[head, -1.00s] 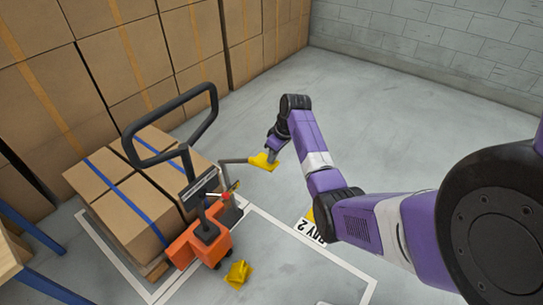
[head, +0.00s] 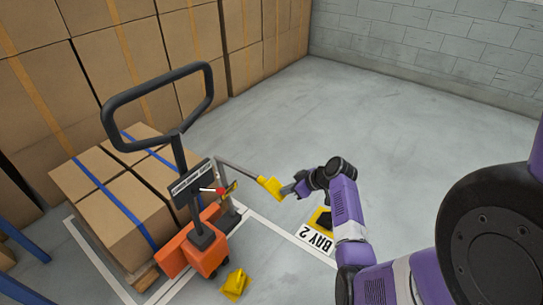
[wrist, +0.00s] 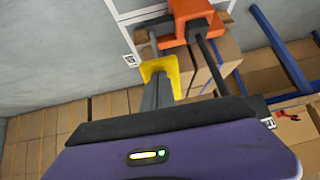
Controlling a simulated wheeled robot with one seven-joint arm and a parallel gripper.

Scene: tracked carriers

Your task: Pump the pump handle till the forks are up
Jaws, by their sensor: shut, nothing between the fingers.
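An orange pallet truck (head: 190,243) with a tall black loop handle (head: 108,118) stands at left. A thin grey pump handle (head: 240,169) extends from it to the right and slopes down to a yellow end (head: 270,187). My gripper (head: 287,189) is shut and empty, with its fingertips at the yellow end; I cannot tell if they touch. In the wrist view the yellow end (wrist: 160,66) is just beyond my fingertips (wrist: 158,84). The forks are hidden under the load of strapped cartons (head: 118,202), so their height cannot be seen.
A yellow piece (head: 235,284) lies on the floor in front of the truck. A BAY 2 sign (head: 315,239) is by the white floor lines, near another yellow-and-black item (head: 320,219). Stacked cartons (head: 240,40) line the back left. The floor at right is clear.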

